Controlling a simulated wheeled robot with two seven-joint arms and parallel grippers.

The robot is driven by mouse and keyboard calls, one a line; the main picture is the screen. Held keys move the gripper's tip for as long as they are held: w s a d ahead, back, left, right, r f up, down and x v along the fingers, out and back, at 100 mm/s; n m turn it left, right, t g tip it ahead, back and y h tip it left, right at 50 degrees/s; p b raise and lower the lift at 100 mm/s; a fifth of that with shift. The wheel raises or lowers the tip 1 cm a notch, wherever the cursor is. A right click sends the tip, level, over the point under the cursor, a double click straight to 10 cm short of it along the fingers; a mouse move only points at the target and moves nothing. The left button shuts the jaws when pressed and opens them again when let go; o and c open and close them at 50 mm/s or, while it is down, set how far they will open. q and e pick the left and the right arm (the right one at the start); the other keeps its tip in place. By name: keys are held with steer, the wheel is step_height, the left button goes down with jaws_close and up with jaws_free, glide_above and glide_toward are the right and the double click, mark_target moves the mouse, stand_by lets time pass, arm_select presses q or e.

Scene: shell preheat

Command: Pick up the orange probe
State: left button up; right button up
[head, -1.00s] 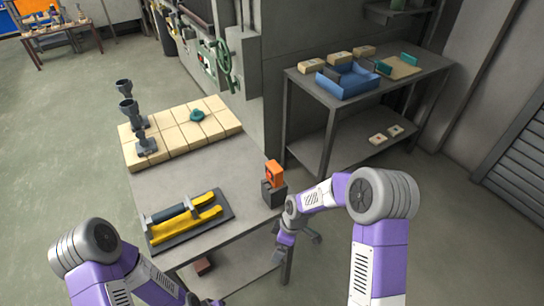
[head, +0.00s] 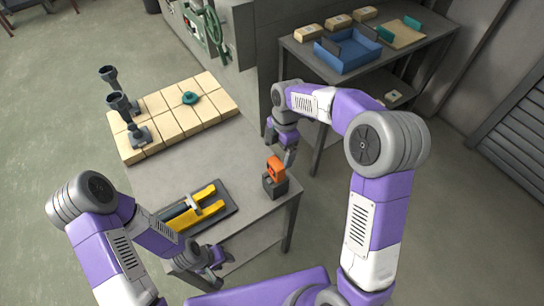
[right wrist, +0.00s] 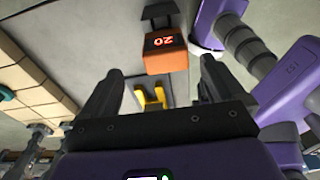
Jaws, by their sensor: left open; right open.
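The orange probe (head: 275,165) stands upright in a small dark holder (head: 274,187) at the table's right corner. It also shows in the right wrist view as an orange block (right wrist: 165,55) with a red "20" display, ahead of the fingers and between their lines. My right gripper (head: 280,148) is open and empty, just behind the probe in the head view; whether it touches cannot be told. In the right wrist view its two fingers (right wrist: 157,82) are spread wide. My left gripper (head: 213,262) is open at the table's front edge, with nothing seen in it.
A dark tray (head: 229,211) with a yellow tool (head: 208,194) lies left of the holder, partly hidden by my left arm. Tan blocks (head: 170,128) with grey fittings and a teal piece stand behind. A shelf table with a blue bin (head: 346,56) is at the back right.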

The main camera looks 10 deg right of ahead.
mark_target(277, 162)
steer(key=f, duration=0.2)
steer(key=s+f, duration=0.1)
steer(key=f, duration=0.1)
steer(key=a+f, duration=0.1)
steer(key=f, duration=0.1)
steer(key=shift+s+f+p, duration=0.1)
steer(key=shift+s+p, duration=0.05)
steer(key=shift+p, duration=0.15)
steer(key=shift+a+f, duration=0.1)
steer(key=shift+f, duration=0.4)
steer(key=c, duration=1.1)
